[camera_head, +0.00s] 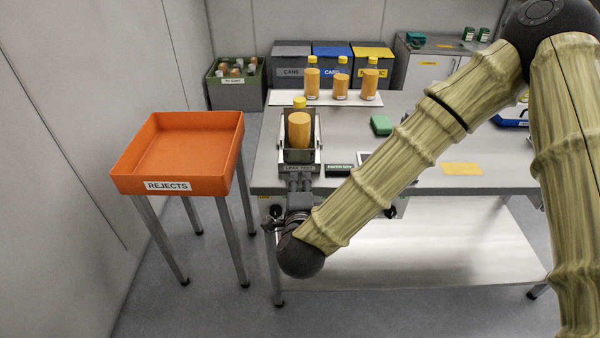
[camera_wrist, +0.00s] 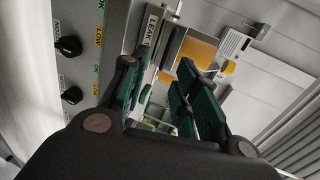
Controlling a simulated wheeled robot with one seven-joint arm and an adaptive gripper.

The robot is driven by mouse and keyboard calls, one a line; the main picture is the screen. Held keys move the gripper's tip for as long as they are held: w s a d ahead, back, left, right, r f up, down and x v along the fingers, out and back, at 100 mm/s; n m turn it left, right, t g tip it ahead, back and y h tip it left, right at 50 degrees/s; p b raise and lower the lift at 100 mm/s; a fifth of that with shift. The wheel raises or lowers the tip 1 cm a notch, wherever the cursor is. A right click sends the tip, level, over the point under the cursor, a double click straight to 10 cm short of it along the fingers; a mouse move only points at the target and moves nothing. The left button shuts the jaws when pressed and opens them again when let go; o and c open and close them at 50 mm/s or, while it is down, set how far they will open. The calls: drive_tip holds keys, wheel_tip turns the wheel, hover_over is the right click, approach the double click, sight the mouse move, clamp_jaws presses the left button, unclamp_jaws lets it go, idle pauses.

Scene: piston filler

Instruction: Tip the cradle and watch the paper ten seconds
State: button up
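The cradle (camera_head: 315,152) stands at the table's front left edge, with a grey metal frame and a "LEAK TEST" label. A bottle with orange contents (camera_head: 299,132) and a yellow cap stands in it, looking upright. In the wrist view the bottle (camera_wrist: 198,50) lies sideways in the picture beyond the fingers. My gripper (camera_head: 299,187) is at the cradle's front, close to its label. Its green-padded fingers (camera_wrist: 166,76) are apart, with a gap between them; whether either touches the cradle is unclear. I cannot make out the test paper for certain; a white sheet (camera_head: 366,157) is partly behind my arm.
Several filled bottles (camera_head: 340,86) stand on a white board at the back, before the grey, blue and yellow bins. A knob panel (camera_wrist: 80,60) shows in the wrist view.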

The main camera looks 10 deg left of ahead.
sight(300, 163)
drive_tip(key=shift+m, duration=0.3)
drive_tip(key=x, duration=0.3)
drive_tip(key=p+x, duration=0.1)
drive_tip(key=x, duration=0.3)
drive_tip(key=r+p+x, duration=0.1)
drive_tip(key=x, duration=0.2)
drive_tip(key=shift+w+a, duration=0.15)
drive_tip(key=shift+w, duration=0.35)
clamp_jaws()
